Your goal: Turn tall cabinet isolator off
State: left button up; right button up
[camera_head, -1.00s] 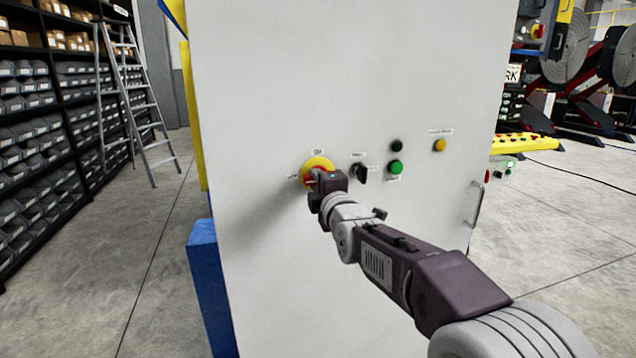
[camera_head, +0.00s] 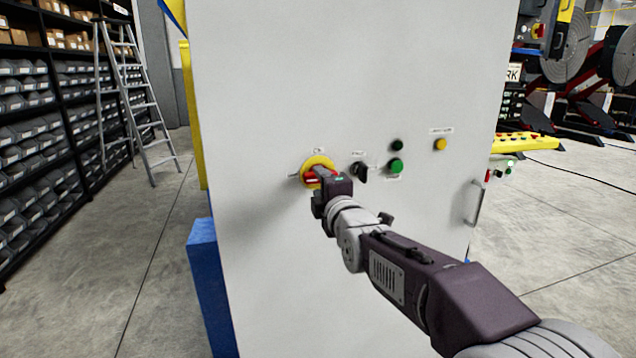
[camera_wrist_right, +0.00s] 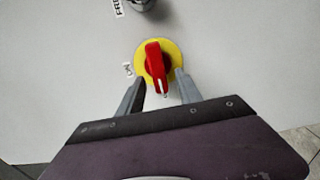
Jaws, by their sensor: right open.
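The isolator on the tall cabinet (camera_head: 255,95) is a red handle (camera_head: 311,180) on a round yellow plate (camera_head: 318,162). In the right wrist view the red handle (camera_wrist_right: 155,62) stands nearly upright across the yellow plate (camera_wrist_right: 173,54), with a pale mark at its lower end. An "ON" label (camera_wrist_right: 127,70) is beside the plate. My right gripper (camera_head: 322,176) is in front of the isolator and partly hides it. In the right wrist view its open fingers (camera_wrist_right: 159,80) lie either side of the handle's lower end, apparently not gripping it. My left gripper is out of view.
A black selector switch (camera_head: 361,173), a green button (camera_head: 396,166), a dark button (camera_head: 397,146) and a yellow one (camera_head: 440,145) sit to the right. A door handle (camera_head: 475,204) is at the cabinet's right edge. A ladder (camera_head: 135,95) and shelving stand left.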

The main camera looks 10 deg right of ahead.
jog(key=s, duration=0.7)
jog(key=shift+w+d, duration=0.1)
